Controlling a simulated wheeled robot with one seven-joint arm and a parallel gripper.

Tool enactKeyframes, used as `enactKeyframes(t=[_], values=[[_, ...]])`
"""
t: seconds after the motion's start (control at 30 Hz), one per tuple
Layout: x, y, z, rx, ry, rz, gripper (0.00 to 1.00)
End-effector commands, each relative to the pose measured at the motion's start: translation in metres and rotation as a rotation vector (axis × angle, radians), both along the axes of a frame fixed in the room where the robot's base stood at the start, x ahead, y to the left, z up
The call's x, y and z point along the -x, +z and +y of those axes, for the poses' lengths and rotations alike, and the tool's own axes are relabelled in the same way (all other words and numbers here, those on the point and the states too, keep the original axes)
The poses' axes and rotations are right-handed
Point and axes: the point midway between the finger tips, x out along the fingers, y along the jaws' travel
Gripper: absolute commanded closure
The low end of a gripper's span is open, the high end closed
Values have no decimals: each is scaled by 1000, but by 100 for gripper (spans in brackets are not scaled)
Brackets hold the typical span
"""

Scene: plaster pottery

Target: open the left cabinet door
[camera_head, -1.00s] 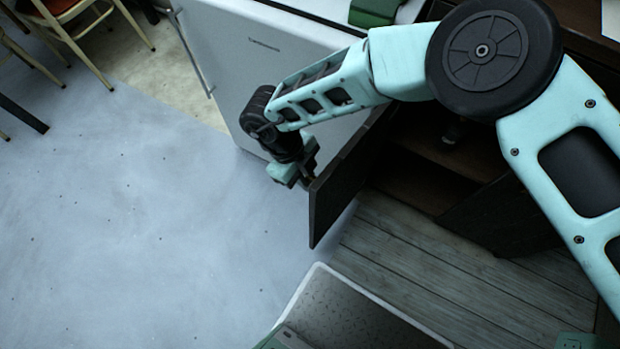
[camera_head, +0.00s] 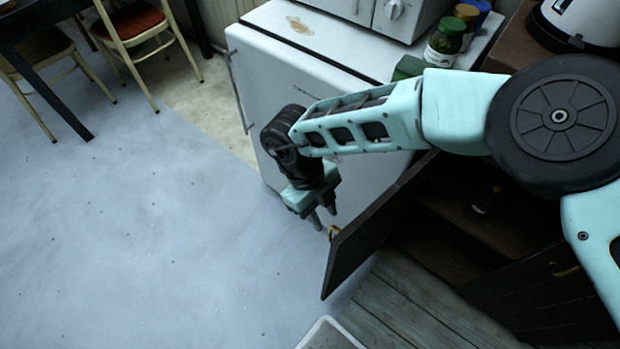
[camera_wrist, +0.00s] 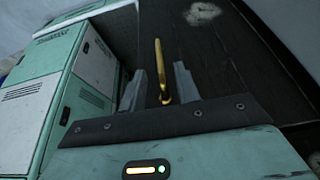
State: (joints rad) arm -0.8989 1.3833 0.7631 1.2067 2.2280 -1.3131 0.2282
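The left cabinet door (camera_head: 375,230) is dark wood and stands swung well out from the cabinet (camera_head: 450,240), whose inside shows. Its brass handle (camera_head: 333,232) is on the outer face near the free edge; it also shows in the wrist view (camera_wrist: 159,70). My gripper (camera_head: 324,222) is beside that outer face, close to the handle. In the wrist view my gripper (camera_wrist: 160,82) has its two fingers apart, with the handle appearing between them and a gap on each side. I cannot tell whether anything touches.
A white fridge (camera_head: 310,95) stands directly behind my arm, left of the cabinet. The right cabinet door (camera_head: 540,300) is at the lower right. Chairs (camera_head: 135,25) and a dark table are at the upper left. The grey floor (camera_head: 150,240) left of the door is clear.

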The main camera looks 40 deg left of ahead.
Motion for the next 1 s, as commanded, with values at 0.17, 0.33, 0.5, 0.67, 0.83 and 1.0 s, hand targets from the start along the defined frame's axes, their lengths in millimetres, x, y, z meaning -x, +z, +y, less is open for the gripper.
enactKeyframes(t=[0.17, 0.33, 0.5, 0.67, 0.83, 1.0], values=[[0, 40, 18, -3, -1, 0, 68], [1, 73, 31, -3, 0, 0, 68], [1, 95, 40, -2, 0, 0, 68], [1, 104, 43, 0, 0, 1, 68], [1, 105, 44, 1, 1, 1, 68], [1, 105, 44, 1, 1, 1, 68]])
